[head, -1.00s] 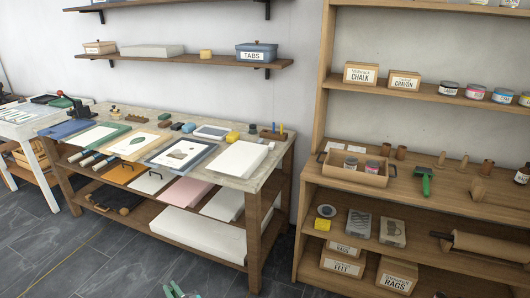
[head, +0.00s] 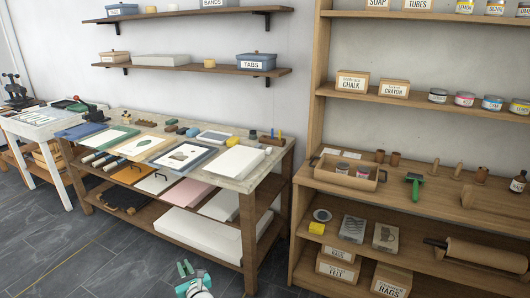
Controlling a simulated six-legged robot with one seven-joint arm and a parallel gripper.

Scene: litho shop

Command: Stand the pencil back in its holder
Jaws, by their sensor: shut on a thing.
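My gripper (head: 185,268) shows at the bottom of the head view, low in front of the workbench, with its two green fingers pointing up. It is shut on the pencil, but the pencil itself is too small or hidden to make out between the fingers. The pencil holder (head: 267,141) looks like a small wooden block near the back right corner of the workbench top. A blue and an orange upright thing, seemingly pencils, stand in it. My gripper is well apart from the holder, below and to the left of it in the picture.
The workbench (head: 262,180) carries prints, a white paper stack (head: 238,160) in front of the holder, and small blocks. A wooden shelf unit (head: 302,215) stands close on the right. Two wall shelves (head: 190,68) hang above. The floor (head: 110,255) in front is clear.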

